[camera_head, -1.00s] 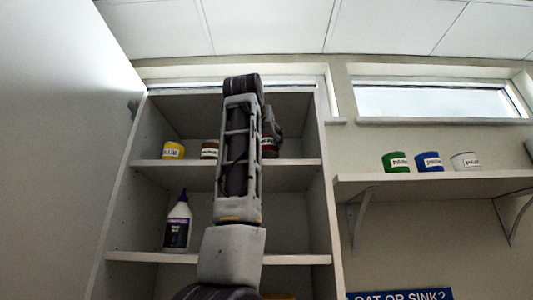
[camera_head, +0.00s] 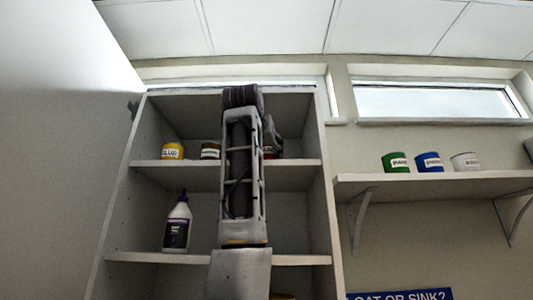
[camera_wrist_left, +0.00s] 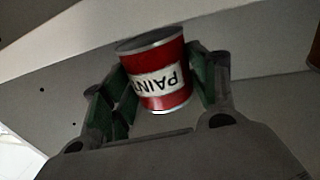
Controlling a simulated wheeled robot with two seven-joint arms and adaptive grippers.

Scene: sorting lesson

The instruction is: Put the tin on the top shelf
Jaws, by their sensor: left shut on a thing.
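A red tin with a white paint label (camera_wrist_left: 160,80) sits between the green-padded fingers of my left gripper (camera_wrist_left: 163,86) in the left wrist view. The fingers are shut on its sides. In the head view my left arm rises in front of the cupboard, and only part of the left gripper (camera_head: 273,134) shows beside it. A sliver of the red tin (camera_head: 270,153) shows below the gripper, at the level of the top shelf (camera_head: 293,174). The arm hides the rest. I cannot tell whether the tin touches the shelf. My right gripper is out of view.
A white bottle (camera_head: 177,224) stands one shelf below. The top shelf's right end looks clear.

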